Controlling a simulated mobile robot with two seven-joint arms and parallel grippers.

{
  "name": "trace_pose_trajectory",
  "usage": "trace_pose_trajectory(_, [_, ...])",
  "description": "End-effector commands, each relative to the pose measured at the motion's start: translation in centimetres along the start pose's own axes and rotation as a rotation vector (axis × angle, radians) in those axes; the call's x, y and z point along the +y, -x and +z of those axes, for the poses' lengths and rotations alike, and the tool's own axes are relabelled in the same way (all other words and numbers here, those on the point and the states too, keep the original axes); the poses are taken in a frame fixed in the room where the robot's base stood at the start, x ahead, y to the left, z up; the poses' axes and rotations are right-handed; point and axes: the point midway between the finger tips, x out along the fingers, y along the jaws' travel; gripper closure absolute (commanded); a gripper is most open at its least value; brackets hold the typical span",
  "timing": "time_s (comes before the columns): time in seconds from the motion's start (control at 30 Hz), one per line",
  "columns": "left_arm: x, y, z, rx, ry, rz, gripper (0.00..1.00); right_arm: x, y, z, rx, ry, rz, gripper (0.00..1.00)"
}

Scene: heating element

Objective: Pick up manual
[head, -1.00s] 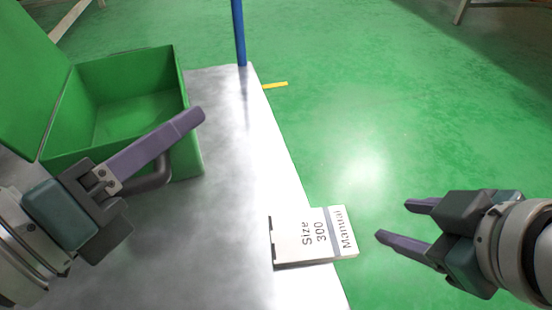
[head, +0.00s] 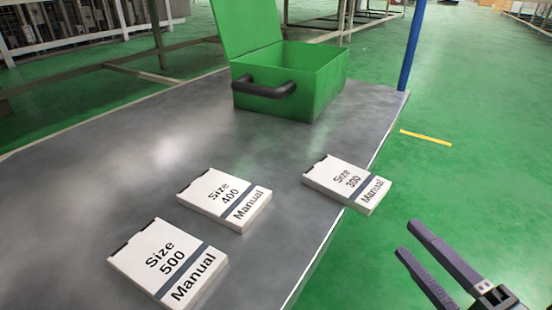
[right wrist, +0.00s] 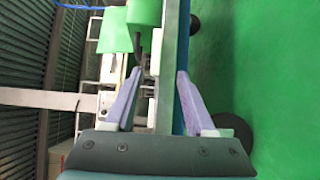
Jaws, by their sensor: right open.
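Three white manuals with a dark stripe lie flat on the grey table. The Size 300 manual (head: 335,187) is at the right and sticks out over the table's edge. The Size 400 manual (head: 212,191) is in the middle, and the Size 500 manual (head: 146,258) is nearest at the left. My right gripper (head: 406,237) is open and empty, off the table's right side, apart from the Size 300 manual. In the right wrist view its two purple fingers (right wrist: 153,100) are spread, with the table edge seen between them. My left gripper is out of view.
An open green box (head: 320,88) with a dark handle stands at the back of the table (head: 110,150). A blue post (head: 411,45) rises at the back right corner. The green floor (head: 480,190) right of the table is clear, with a yellow strip (head: 426,137) on it.

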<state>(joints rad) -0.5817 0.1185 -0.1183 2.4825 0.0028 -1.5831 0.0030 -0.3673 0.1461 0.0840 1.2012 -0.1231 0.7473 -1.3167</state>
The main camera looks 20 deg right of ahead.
Motion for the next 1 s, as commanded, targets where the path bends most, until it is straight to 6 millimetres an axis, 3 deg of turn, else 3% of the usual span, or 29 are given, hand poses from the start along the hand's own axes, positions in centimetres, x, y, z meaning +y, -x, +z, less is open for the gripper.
trace_pose_trajectory(0.1, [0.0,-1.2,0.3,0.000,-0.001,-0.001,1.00,-0.2,-2.1,0.0,0.002,0.000,0.005,0.45])
trace_pose_trajectory(0.37, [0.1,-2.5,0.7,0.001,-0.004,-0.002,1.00,-0.1,-4.7,0.0,0.002,-0.002,0.004,0.45])
trace_pose_trajectory(0.6, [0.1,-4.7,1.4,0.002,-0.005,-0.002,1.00,0.3,-8.2,0.0,0.001,-0.002,0.003,0.45])
trace_pose_trajectory(0.9, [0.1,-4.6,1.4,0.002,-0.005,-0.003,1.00,0.6,-8.7,0.1,0.000,-0.003,-0.001,0.45])
trace_pose_trajectory(1.0, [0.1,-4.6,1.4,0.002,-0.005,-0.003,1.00,0.6,-8.7,0.1,0.000,-0.003,-0.001,0.56])
